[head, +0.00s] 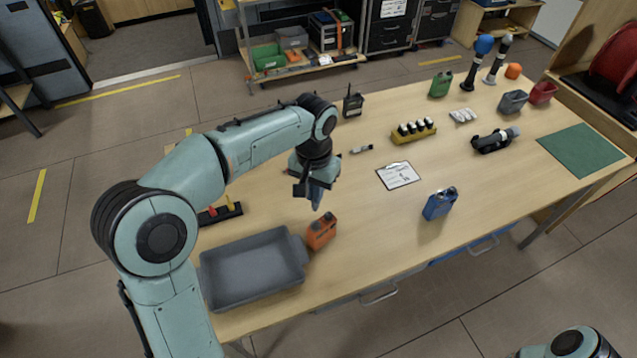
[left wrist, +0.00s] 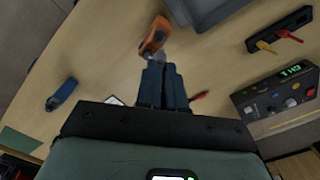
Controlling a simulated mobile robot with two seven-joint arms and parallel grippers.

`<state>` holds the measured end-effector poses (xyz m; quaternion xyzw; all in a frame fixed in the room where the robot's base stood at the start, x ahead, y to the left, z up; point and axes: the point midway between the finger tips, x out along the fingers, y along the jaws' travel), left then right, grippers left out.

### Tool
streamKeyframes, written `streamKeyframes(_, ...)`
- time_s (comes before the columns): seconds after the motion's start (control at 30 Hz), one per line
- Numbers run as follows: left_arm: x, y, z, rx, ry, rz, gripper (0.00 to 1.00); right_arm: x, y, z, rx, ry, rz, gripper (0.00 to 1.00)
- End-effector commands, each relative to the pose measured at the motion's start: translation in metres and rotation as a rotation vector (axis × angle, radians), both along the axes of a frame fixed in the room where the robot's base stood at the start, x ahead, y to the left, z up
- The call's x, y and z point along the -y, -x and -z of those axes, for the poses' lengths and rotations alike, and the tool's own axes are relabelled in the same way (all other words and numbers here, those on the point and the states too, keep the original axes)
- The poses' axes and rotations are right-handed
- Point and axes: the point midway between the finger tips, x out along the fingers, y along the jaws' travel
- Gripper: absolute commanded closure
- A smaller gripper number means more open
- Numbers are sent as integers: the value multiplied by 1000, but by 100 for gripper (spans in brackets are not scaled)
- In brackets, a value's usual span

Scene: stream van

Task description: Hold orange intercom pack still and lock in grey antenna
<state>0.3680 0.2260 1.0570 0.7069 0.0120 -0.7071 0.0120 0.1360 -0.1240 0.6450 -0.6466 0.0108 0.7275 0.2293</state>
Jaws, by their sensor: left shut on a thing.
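The orange intercom pack (head: 321,231) stands on the table beside the right end of a grey tray. In the left wrist view the pack (left wrist: 154,36) is just beyond my fingertips. My left gripper (head: 316,197) points down above and slightly behind the pack, apart from it. Its blue fingers (left wrist: 163,82) are shut, with a small grey piece (left wrist: 154,56) at their tips, which looks like the grey antenna. The fingers hide most of it. My right gripper is out of view; only part of my right arm shows at the bottom right.
The grey tray (head: 252,270) lies left of the pack. A blue pack (head: 440,203), a clipboard (head: 398,175) and a yellow holder (head: 413,132) are to the right. A control box (left wrist: 277,103) shows in the left wrist view. The table between pack and clipboard is clear.

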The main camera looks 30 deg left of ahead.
Motion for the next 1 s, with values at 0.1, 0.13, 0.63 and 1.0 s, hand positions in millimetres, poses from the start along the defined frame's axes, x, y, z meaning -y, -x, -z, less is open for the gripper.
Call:
streamKeyframes(0.1,0,0,0,0,0,0,100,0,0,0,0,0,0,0)
streamKeyframes(0.13,0,0,0,0,0,0,100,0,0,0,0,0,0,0)
streamKeyframes(0.63,0,1,26,-3,-1,0,100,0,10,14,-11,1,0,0)
streamKeyframes(1.0,0,0,35,1,0,0,100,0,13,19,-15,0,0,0)
